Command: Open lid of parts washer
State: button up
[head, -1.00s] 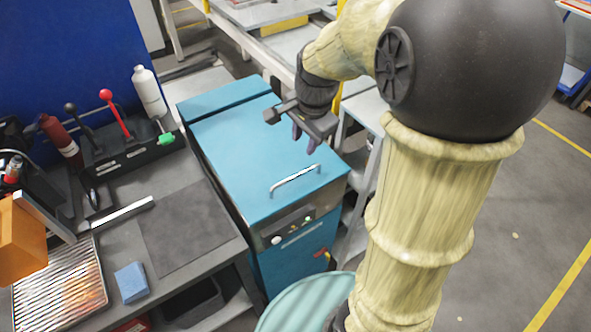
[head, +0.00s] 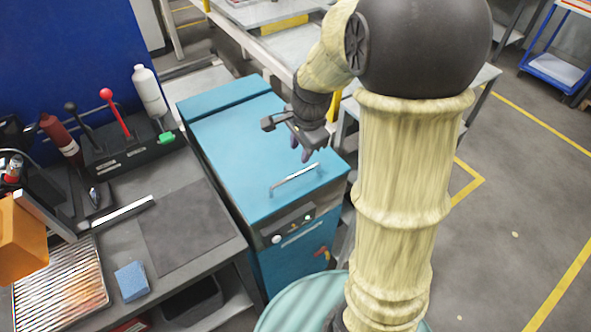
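The parts washer (head: 275,255) is a teal cabinet with a flat teal lid (head: 230,150) that lies shut on top. A silver bar handle (head: 294,180) is fixed near the lid's front edge. My gripper (head: 300,152) hangs above the lid, just behind the handle as seen in the head view. Its fingers point down and appear apart from the handle. The gap between the fingertips is small in the picture and partly hidden, so I cannot tell how far they are spread.
A workbench (head: 215,250) stands left of the washer, with a grey mat (head: 190,228), a blue sponge (head: 131,281) and a black holder (head: 130,150) with bottles and levers. Open floor lies to the right.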

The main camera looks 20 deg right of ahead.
aim_at(295, 175)
jog(key=f, duration=0.3)
jog(key=w+f, duration=0.1)
jog(key=f, duration=0.3)
jog(key=w+f, duration=0.1)
jog(key=f, duration=0.3)
jog(key=shift+a, duration=0.35)
jog(key=shift+r, duration=0.1)
grip_shut()
